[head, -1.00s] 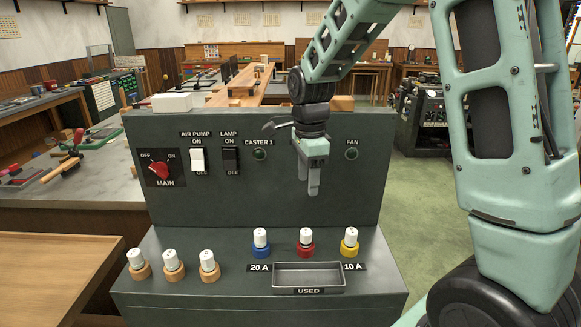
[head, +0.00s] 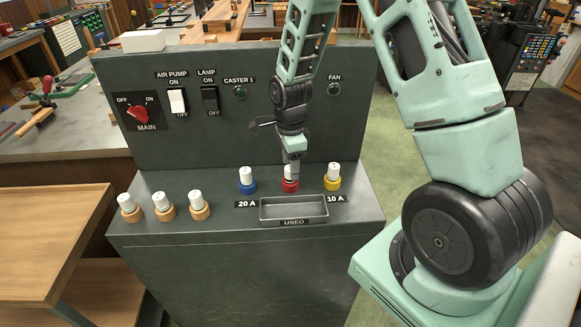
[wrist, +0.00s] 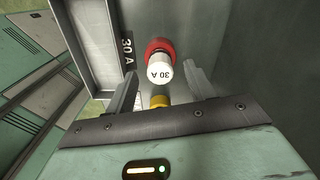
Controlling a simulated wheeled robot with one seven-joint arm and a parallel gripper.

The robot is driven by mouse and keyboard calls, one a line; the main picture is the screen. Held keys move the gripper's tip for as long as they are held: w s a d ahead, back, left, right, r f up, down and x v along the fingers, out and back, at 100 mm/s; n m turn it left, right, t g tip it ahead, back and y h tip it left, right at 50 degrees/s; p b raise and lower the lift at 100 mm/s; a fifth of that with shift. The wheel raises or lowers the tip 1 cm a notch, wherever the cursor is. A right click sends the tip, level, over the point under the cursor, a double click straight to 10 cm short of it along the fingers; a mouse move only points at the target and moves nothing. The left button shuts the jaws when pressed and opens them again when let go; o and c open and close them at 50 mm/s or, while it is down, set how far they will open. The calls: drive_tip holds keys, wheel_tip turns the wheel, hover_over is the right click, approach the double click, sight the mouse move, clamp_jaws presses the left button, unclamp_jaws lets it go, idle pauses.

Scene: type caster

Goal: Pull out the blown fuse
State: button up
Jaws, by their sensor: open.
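The fuse in the red holder (head: 290,186) is white and stands upright in the middle of the row of three. Fuses in a blue holder (head: 248,188) and a yellow holder (head: 332,184) stand on either side. I cannot tell from looks which fuse is blown.
An empty grey tray marked USED (head: 294,210) lies in front of the row. Several spare fuses (head: 162,204) stand in wooden rings at the left. The upright panel carries a red MAIN switch (head: 138,113), a white air pump switch (head: 178,100) and a black lamp switch (head: 210,99).

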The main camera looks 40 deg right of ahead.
drive_tip(key=shift+f, duration=1.2)
clamp_jaws()
